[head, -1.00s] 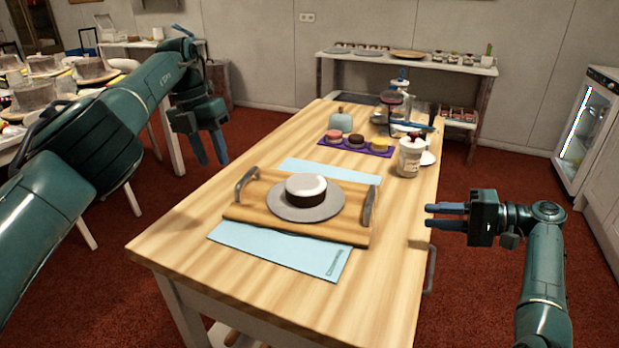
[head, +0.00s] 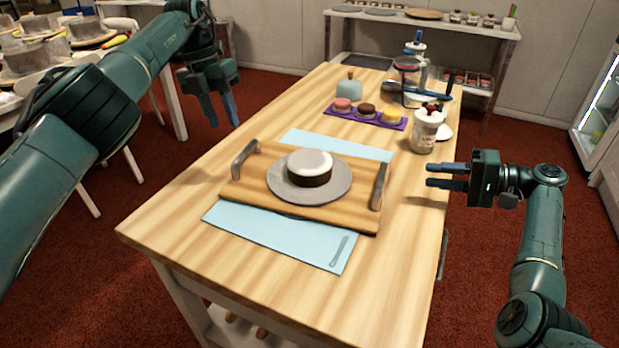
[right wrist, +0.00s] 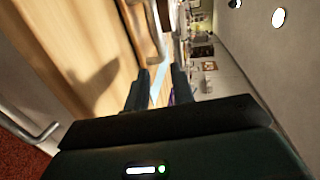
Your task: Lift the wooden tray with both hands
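The wooden tray (head: 330,213) lies flat on the table, across a light blue mat (head: 270,237). It has a metal handle at its left end (head: 245,160) and another at its right end (head: 379,186). A grey round board (head: 335,193) on the tray carries a small dark cake with a white top (head: 310,165). My left gripper (head: 222,110) is open and empty, left of the table and away from the tray. My right gripper (head: 432,176) is open and empty, to the right of the right handle. Its fingers also show in the right wrist view (right wrist: 158,90).
Behind the tray, a purple tray (head: 350,117) holds small cakes. A topped jar (head: 425,130) stands near the table's right edge. A mixer and pans are further back. The wooden table (head: 180,230) is bare left and in front of the mat.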

